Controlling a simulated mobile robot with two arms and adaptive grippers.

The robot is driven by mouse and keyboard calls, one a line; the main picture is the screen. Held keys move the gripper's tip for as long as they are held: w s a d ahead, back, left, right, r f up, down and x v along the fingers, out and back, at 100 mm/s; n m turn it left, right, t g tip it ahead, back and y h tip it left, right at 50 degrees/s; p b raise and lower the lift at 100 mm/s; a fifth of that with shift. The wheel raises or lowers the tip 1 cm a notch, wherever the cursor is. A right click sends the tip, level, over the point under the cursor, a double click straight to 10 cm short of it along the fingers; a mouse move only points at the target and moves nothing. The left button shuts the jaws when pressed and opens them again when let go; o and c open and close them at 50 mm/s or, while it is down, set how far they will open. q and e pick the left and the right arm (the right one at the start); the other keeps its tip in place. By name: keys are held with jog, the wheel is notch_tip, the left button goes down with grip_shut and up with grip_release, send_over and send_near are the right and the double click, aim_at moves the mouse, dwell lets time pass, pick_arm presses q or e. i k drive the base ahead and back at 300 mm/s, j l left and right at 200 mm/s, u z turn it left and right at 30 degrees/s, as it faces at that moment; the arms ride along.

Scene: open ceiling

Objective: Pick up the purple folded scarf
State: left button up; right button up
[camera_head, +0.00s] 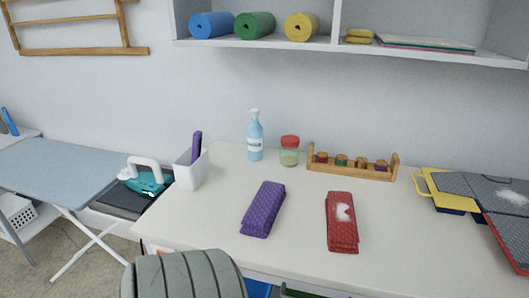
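The purple folded scarf (263,209) lies flat on the white table (300,215), left of the middle, tilted slightly to the right. It has a quilted texture and nothing covers it. A red folded cloth (342,224) with a white patch lies to its right, with bare table between them. Neither of my grippers shows in the head view, so I cannot see whether they are open or shut.
Behind the scarf stand a white holder (191,169), a blue spray bottle (255,138), a red-lidded jar (289,151) and a wooden rack (352,166). Yellow and red-edged cases (447,190) lie at right. An ironing board (65,170) stands left; a shelf (340,45) hangs above.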

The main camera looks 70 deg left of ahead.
aim_at(258, 220)
jog(key=u, duration=2.05)
jog(key=z, duration=1.15)
jog(key=k+j+z, duration=0.3)
jog(key=j, duration=0.15)
jog(key=k+j+z, duration=0.1)
jog(key=j+z, duration=0.2)
jog(key=k+j+z, duration=0.3)
jog(key=j, duration=0.15)
